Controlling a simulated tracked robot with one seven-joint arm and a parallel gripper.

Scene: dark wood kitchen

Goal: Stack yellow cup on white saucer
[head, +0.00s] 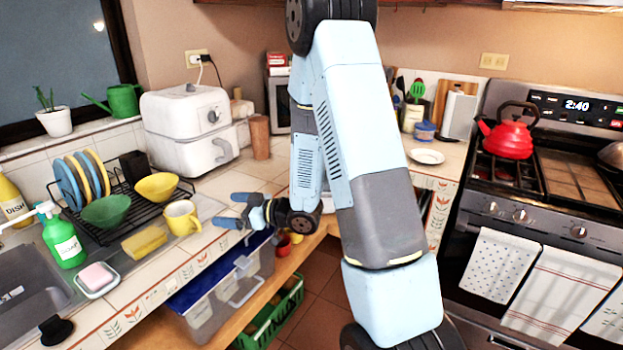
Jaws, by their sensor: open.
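The yellow cup (180,219) stands upright on the tiled counter at the left, beside the dish rack. My gripper (225,210) is just to the right of the cup, with its blue fingers spread and pointing left towards it. The jaws are open and empty, with a small gap between them and the cup in the picture. The white saucer (427,156) lies flat on the counter to the right of my arm, left of the stove. Nothing is on it.
A yellow sponge (144,242) lies left of the cup. The black dish rack (130,208) behind holds plates, a green bowl (106,210) and a yellow bowl (156,186). A red kettle (507,137) stands on the stove. A plastic bin (222,285) is below the counter edge.

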